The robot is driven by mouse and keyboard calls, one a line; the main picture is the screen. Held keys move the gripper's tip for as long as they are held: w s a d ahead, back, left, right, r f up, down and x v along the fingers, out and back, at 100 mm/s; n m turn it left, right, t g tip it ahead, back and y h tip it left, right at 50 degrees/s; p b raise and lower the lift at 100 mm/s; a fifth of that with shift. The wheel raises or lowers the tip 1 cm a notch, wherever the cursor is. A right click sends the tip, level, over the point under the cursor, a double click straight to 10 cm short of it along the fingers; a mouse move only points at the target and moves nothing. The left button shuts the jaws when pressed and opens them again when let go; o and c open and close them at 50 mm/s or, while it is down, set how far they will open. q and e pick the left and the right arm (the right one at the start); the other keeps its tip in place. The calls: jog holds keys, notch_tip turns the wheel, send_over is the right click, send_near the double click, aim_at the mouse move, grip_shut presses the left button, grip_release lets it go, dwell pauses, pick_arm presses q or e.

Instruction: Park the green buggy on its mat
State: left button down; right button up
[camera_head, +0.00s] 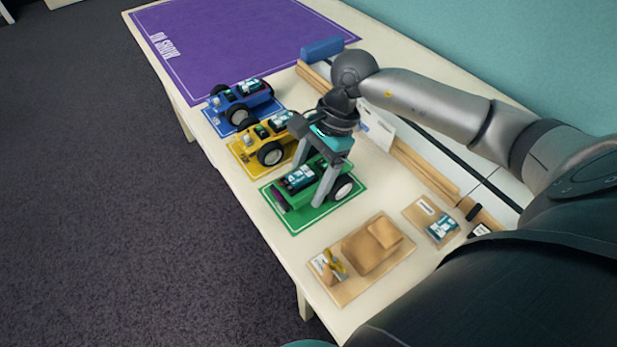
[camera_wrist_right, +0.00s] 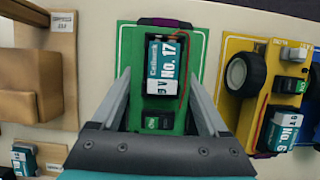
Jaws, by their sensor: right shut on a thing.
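The green buggy (camera_head: 305,185) sits over the green mat (camera_head: 287,223) on the table, with the mat's edges showing around it. It carries a box labelled No. 17, which also shows in the right wrist view (camera_wrist_right: 167,65). My right gripper (camera_head: 323,200) reaches down over the buggy with a finger on either side, shut on its body. In the right wrist view the fingers flank the green body (camera_wrist_right: 163,120). I cannot tell whether the wheels touch the mat. My left gripper is not in view.
A yellow buggy (camera_head: 265,141) stands on a yellow mat beside the green one, and a blue buggy (camera_head: 240,102) on a blue mat beyond. A large purple mat (camera_head: 235,45) covers the far end. A wooden board with brown blocks (camera_head: 370,245) lies nearer me.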

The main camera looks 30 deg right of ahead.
dwell(0.6)
dwell(0.3)
jog(key=o, duration=1)
jog(key=shift+d, duration=0.1)
jog(key=p+v, duration=0.3)
jog(key=v, duration=1.2)
jog(key=shift+r, duration=0.15)
